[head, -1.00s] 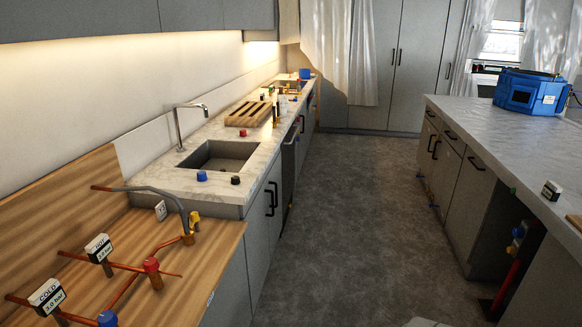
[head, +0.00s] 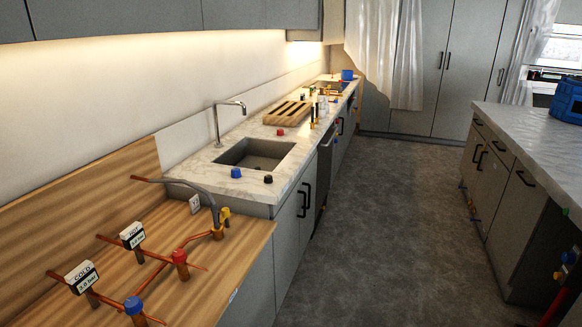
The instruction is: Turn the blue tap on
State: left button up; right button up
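The blue tap (head: 134,305) is a round blue knob on a copper pipe at the lower left, on the wooden counter (head: 225,262). A gauge labelled COLD (head: 82,278) stands on the pipe to its left. A red tap (head: 180,256) sits on another pipe behind and to the right, with a gauge labelled HOT (head: 131,236) to its left. A yellow-handled fitting (head: 221,219) stands at the pipes' far end by a grey hose (head: 185,183). Neither of my grippers is in view.
A marble counter with a sink (head: 255,154) and a faucet (head: 229,104) runs beyond the wooden counter. Loose blue (head: 236,173) and dark (head: 268,179) knobs lie on its near edge. The floor aisle (head: 375,240) is clear, with an island counter (head: 535,140) on the right.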

aim_at(235, 172)
jog(key=u, duration=0.35)
jog(key=i+l+u, duration=0.15)
jog(key=u, duration=0.25)
jog(key=i+l+u, duration=0.15)
jog(key=u, duration=0.2)
jog(key=i+l+u, duration=0.1)
jog(key=l+u, duration=0.15)
jog(key=u, duration=0.15)
jog(key=l+u, duration=0.35)
jog(key=i+j, duration=0.05)
jog(key=j, duration=0.05)
